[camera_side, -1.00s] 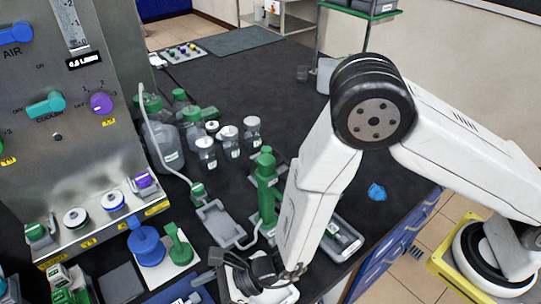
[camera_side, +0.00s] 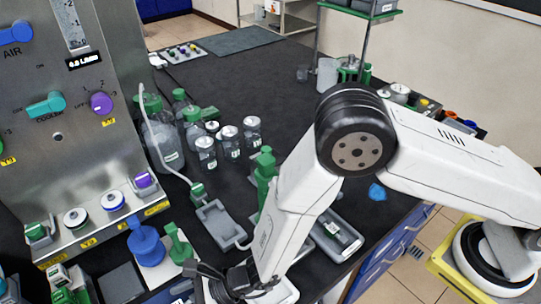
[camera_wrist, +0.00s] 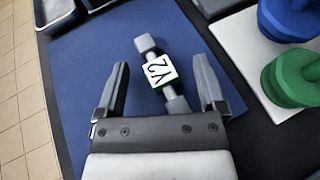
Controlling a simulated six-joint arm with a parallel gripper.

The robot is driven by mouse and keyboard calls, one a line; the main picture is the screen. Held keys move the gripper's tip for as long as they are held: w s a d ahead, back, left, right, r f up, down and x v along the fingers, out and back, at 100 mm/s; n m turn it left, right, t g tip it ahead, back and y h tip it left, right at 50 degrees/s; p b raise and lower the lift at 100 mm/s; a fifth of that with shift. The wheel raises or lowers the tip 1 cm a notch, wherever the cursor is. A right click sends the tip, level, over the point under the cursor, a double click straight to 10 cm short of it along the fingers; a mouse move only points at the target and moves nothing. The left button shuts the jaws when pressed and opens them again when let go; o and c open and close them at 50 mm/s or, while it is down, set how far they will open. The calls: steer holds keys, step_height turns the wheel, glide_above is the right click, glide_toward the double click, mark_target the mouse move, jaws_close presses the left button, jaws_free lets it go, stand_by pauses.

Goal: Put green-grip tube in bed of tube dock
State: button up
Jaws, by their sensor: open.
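The green-grip tube (camera_side: 198,192) shows in the side view as a pale hose with a green grip, running down from a green-capped bottle (camera_side: 165,140). Its grip lies at the upper end of a grey tray (camera_side: 222,226) that looks like the tube dock; I cannot tell whether it is seated in the bed. My gripper (camera_wrist: 161,65) is open in the wrist view, its jaws on either side of a white block marked V2 (camera_wrist: 160,71) with grey ends. The block is on or above a blue mat (camera_wrist: 75,75). In the side view the fingertips are hidden.
A tall green fitting (camera_side: 264,172) stands right of the tray, partly behind my arm. Another grey tray (camera_side: 338,237) lies further right. Blue (camera_wrist: 290,18) and green (camera_wrist: 290,80) knobbed parts stand right of my gripper. Several small jars (camera_side: 229,140) stand behind the dock.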

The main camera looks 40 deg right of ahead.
jaws_close()
steer(key=shift+r, duration=0.15)
stand_by(0.4)
steer(key=shift+r, duration=1.15)
steer(key=s+d+r, duration=1)
steer(key=shift+r, duration=0.2)
steer(key=shift+w, duration=0.15)
